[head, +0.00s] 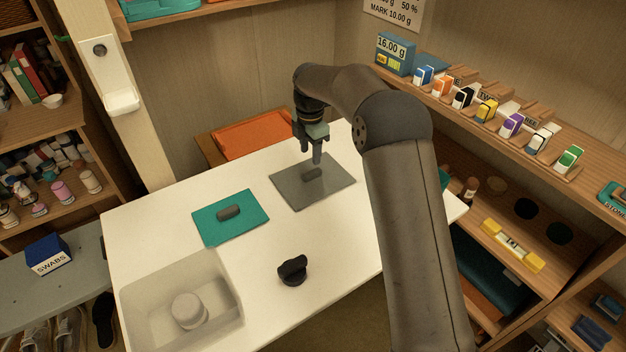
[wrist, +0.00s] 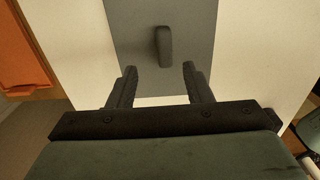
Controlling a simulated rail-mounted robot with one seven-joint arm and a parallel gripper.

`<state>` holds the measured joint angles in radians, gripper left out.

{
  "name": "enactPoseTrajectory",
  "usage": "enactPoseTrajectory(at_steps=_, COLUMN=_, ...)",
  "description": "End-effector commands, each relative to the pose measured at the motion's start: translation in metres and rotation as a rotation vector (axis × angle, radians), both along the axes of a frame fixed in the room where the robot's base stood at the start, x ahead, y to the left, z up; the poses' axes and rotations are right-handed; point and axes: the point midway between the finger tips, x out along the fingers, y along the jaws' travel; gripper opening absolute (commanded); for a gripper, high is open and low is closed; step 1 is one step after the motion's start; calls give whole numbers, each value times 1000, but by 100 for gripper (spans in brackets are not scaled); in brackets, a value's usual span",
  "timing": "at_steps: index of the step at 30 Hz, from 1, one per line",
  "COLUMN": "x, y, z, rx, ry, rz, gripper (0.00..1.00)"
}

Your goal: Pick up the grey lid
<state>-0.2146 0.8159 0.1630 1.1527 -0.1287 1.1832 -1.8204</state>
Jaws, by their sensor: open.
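The grey lid (head: 330,188) lies flat on the white table, with a dark grey bar handle (head: 312,173) at its middle. In the wrist view the lid (wrist: 195,30) fills the upper middle, and its handle (wrist: 163,47) stands ahead of the fingers, roughly midway between them. My gripper (head: 317,160) is above the lid near the handle, pointing down. In the wrist view my gripper (wrist: 157,82) is open with nothing between its fingers. I cannot tell its exact height above the lid.
A teal lid (head: 245,226) with a similar handle lies left of the grey lid. A black knobbed object (head: 292,270) stands near the front edge. A shelf (head: 470,117) with colourful blocks runs along the right.

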Motion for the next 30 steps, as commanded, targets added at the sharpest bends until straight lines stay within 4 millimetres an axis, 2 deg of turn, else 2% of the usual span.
enactPoseTrajectory(at_steps=3, x=0, y=1, z=-15, rx=0, ry=0, rz=1, gripper=45)
enactPoseTrajectory(at_steps=8, x=-1, y=0, z=-24, rx=0, ry=1, rz=0, gripper=45)
enactPoseTrajectory(at_steps=18, x=-5, y=-5, z=-68, rx=-1, ry=1, rz=0, gripper=45)
enactPoseTrajectory(at_steps=27, x=-5, y=-5, z=-73, rx=1, ry=0, rz=-1, gripper=45)
enactPoseTrajectory(at_steps=30, x=-5, y=-5, z=-73, rx=1, ry=0, rz=0, gripper=18)
